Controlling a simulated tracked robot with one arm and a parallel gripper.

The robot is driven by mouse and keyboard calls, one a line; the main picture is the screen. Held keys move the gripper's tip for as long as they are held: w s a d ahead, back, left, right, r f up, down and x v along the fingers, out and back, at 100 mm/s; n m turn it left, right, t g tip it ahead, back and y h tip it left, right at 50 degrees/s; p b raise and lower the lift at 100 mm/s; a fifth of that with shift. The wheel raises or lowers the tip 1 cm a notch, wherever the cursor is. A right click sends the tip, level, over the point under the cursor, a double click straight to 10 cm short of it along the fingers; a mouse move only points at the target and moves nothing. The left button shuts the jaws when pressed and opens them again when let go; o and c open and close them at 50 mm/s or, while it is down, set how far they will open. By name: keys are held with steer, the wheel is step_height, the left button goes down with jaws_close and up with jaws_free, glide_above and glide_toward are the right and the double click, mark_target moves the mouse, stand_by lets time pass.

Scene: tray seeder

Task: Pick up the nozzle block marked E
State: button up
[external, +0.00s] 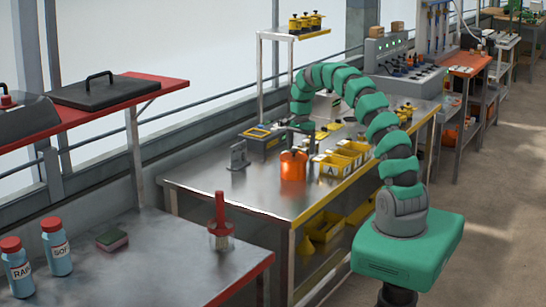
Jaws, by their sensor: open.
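My segmented green arm arches from my base over the metal workbench (215,188). My gripper (297,140) hangs low over the bench, behind an orange container (293,167). Its jaws are open, small in the picture and partly lost among the things around them. I cannot make out a block marked E. Several yellow bins (333,165) stand in a row along the front edge, right of the orange container. One bin shows the letter A. Other yellow pieces lie around the gripper, too small to identify.
A grey bracket (238,157) stands on the bench left of the gripper. A yellow-and-dark device (264,134) sits close beside the gripper. A raised shelf (296,35) holds several yellow items. The bench's left part is clear. A red-handled brush (220,215) stands on the nearer table.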

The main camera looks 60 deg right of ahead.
steer(key=c, duration=1.1)
steer(key=shift+r, duration=0.1)
steer(key=shift+c, duration=0.2)
